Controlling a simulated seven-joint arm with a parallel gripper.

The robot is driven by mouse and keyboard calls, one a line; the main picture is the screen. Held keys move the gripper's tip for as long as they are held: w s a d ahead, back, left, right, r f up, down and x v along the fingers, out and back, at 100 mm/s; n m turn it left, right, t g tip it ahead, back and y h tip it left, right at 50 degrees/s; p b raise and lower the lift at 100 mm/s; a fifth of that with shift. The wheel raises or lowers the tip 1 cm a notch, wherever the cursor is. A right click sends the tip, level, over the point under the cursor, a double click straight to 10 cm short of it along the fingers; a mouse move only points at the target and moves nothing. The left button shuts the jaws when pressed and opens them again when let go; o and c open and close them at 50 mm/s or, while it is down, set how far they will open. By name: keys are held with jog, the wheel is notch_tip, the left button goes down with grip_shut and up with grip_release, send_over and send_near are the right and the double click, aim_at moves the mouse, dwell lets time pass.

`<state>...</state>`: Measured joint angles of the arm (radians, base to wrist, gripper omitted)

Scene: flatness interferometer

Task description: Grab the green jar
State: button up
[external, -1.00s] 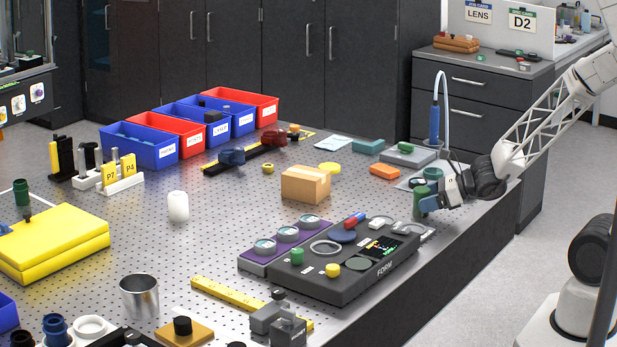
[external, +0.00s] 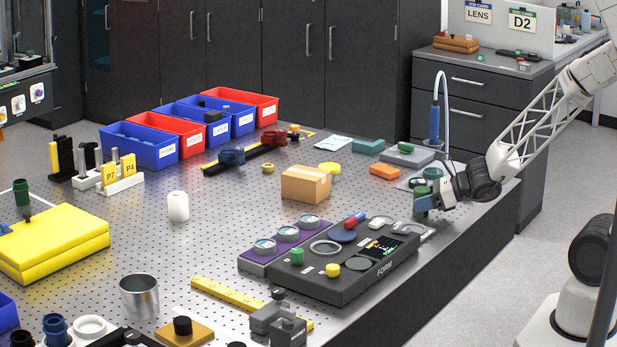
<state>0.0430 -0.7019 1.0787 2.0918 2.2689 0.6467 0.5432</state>
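A green jar (external: 421,192) stands at the right side of the perforated table, near its edge. My gripper (external: 424,204) is low over the table and right at the jar, with its fingers overlapping the jar's sides in this view. The jar's lower part is largely hidden by the fingers. The view is too small to show whether the fingers are pressed on it or stand a little apart.
Just behind the jar are a dark green-topped item (external: 433,173) and a blue tool (external: 434,126) with a curved white hose. A black instrument panel (external: 340,285) lies in front. An orange block (external: 384,171) lies to the left. A cardboard box (external: 305,184) stands further left.

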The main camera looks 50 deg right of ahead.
aim_at(419, 189)
jog(key=c, duration=0.3)
jog(key=shift+r, duration=0.15)
jog(key=shift+r, duration=0.55)
notch_tip(419, 189, up, 2)
jog(key=shift+r, duration=0.1)
jog(key=s, duration=0.5)
jog(key=s+d+r, duration=0.1)
jog(key=s, duration=1)
jog(key=shift+d+r, duration=0.2)
jog(key=shift+d, duration=0.15)
